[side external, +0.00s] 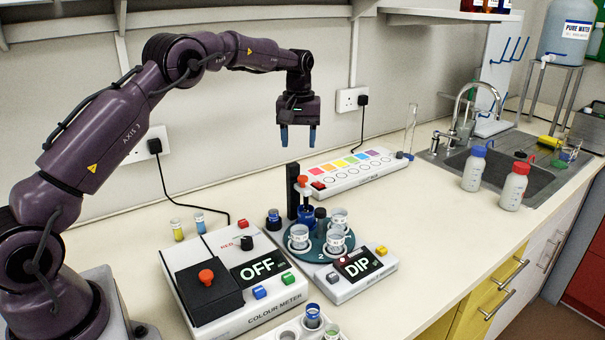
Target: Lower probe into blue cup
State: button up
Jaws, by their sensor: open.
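My gripper (298,141) is open and empty, pointing down in the air above the dip station (345,290). The station has a black post (292,190) with a red knob (303,181) near its top; the slim probe itself is too small to make out clearly. Below the knob, a blue cup (306,214) sits at the back of the teal turntable (318,250). Several whitish cups, such as the front left one (298,238), stand on the same turntable. My gripper is apart from the post and knob.
A colour meter (235,280) reading OFF stands to the left, with small vials (199,222) behind it. A colour strip (345,170) lies behind the station. Two wash bottles (513,187) stand by the sink. The counter right of the station is clear.

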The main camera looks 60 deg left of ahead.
aim_at(303, 177)
jog(key=f+n, duration=0.1)
jog(key=f, duration=0.2)
jog(key=f+n, duration=0.1)
jog(key=f, duration=0.2)
jog(key=w+f+n, duration=0.1)
jog(key=f, duration=0.2)
jog(key=shift+w+f, duration=0.1)
jog(key=shift+f, duration=0.25)
